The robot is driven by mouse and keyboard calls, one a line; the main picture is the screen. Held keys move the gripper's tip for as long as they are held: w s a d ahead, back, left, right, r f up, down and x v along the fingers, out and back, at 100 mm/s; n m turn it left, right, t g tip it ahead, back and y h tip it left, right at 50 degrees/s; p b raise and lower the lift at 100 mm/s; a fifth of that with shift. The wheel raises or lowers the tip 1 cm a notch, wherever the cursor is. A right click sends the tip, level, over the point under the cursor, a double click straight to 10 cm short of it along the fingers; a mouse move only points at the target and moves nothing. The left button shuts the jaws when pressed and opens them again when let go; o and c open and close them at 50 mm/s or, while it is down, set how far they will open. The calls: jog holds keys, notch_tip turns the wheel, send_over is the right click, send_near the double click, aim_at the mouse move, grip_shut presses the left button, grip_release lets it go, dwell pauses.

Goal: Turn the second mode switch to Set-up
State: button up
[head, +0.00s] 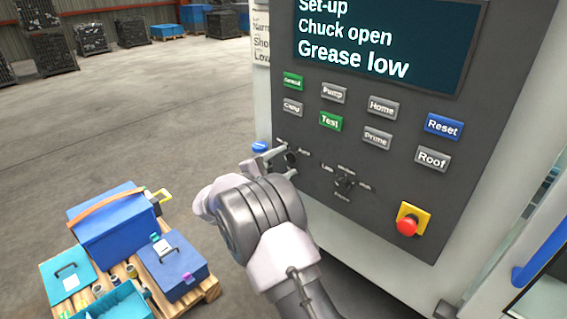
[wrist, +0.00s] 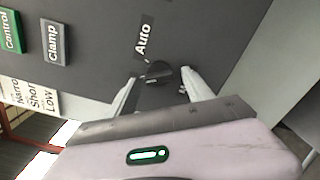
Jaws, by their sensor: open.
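A dark rotary switch (head: 292,158) with a label "Auto" at its upper right sits at the lower left of the control panel; its other label is mostly hidden by my gripper. The knob's exact pointing is unclear. A second rotary switch (head: 345,184) with several labels around it sits to the right. The screen (head: 388,38) reads "Set-up", "Chuck open", "Grease low".
Push buttons such as Test (head: 331,121) and Reset (head: 443,125) lie above the switches. A red emergency stop (head: 407,227) is at the lower right. A pallet (head: 208,289) with blue boxes stands on the floor at left.

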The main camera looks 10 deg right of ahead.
jog(key=p+v, duration=0.3)
jog(key=v, duration=1.4)
jog(key=s+d+r+m+g+y+b, duration=0.1)
jog(key=s+d+r+m+g, duration=0.15)
jog(key=d, duration=0.25)
jog(key=s+d+r+m+g+y, duration=0.1)
jog(key=s+d+m+g, duration=0.15)
jog(key=d, duration=0.25)
jog(key=s+d+m+g+y+b, duration=0.1)
jog(key=s+d+m+g+y, duration=0.2)
jog(key=s, duration=0.4)
jog(key=s+d+m+g+y+b, duration=0.1)
jog(key=s+d+y, duration=0.1)
jog(key=s+d, duration=0.35)
jog(key=s+a+m+t+y, duration=0.1)
jog(key=s+a+m+y, duration=0.1)
jog(key=s, duration=0.3)
jog(key=s+a+m+t+y+b, duration=0.1)
jog(key=s+a+m+y, duration=0.2)
jog(key=s, duration=0.3)
jog(key=s+a+m+t+y, duration=0.2)
jog(key=s+a+m+y, duration=0.1)
jog(key=s+y, duration=0.1)
jog(key=shift+s+a+r+m+y, duration=0.3)
jog(key=shift+s+m, duration=0.1)
jog(key=shift+s, duration=0.4)
